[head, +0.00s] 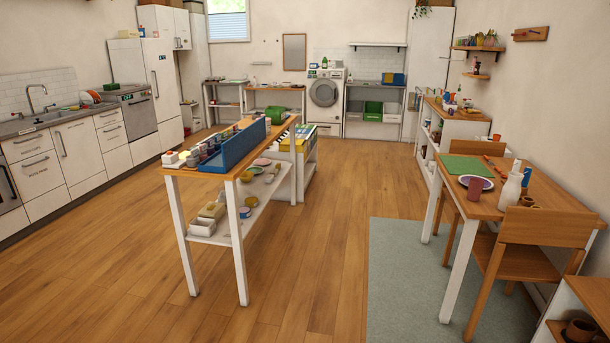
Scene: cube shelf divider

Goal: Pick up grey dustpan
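I cannot make out a grey dustpan anywhere in the head view; things at the back of the room are too small to tell apart. Neither of my grippers shows in this view.
A dining table (487,204) and chair (532,253) stand right, beside a grey-green rug (400,290). Kitchen counters (82,152) line the left, a washing machine (325,92) the back. Wood floor (340,215) between is clear.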

